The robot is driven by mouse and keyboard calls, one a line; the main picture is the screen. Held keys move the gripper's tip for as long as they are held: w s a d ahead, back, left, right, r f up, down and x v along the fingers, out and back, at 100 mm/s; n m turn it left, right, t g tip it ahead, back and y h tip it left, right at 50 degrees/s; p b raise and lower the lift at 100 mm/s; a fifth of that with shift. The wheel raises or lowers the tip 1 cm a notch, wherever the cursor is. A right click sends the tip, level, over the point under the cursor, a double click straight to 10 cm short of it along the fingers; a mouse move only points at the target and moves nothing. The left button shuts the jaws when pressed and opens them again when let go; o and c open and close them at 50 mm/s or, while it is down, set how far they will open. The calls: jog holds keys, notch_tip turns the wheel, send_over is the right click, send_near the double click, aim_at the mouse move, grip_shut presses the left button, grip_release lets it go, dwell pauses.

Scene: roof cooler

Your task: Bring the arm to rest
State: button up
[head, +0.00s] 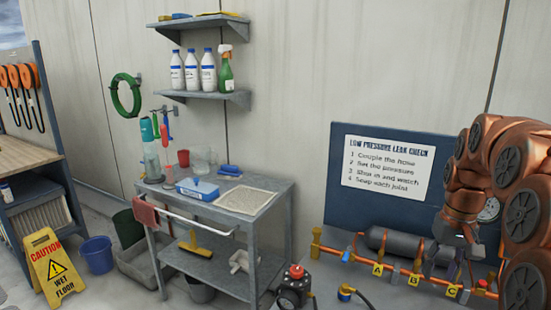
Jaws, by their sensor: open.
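My copper-coloured arm with grey joint caps fills the right side of the head view, folded over on itself. My gripper (453,262) points down in front of the blue board (395,220), just above the copper pipe (395,269) with yellow tags A, B and C. Its jaws look apart with nothing seen between them. Whether a finger touches the pipe or the grey cylinder (376,241) behind it cannot be told. Part of the pressure gauge (489,210) shows behind my arm.
A yellow wet-floor sign (50,268) and buckets stand at left. A red-knobbed device (296,285) sits front centre.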

jog(key=s+a+n+p, duration=0.1)
jog(key=s+a, duration=0.9)
jog(key=a, duration=0.2)
jog(key=s+a+f+p, duration=0.1)
jog(key=s+a+f, duration=0.1)
jog(key=s, duration=0.6)
jog(key=s+a+f+n+g, duration=0.1)
jog(key=s+a+f, duration=0.2)
jog(key=s, duration=0.6)
jog(key=shift+s+a+f+h+p, duration=0.2)
jog(key=shift+a+h+p, duration=0.15)
jog(key=shift+a, duration=0.45)
jog(key=shift+d, duration=0.15)
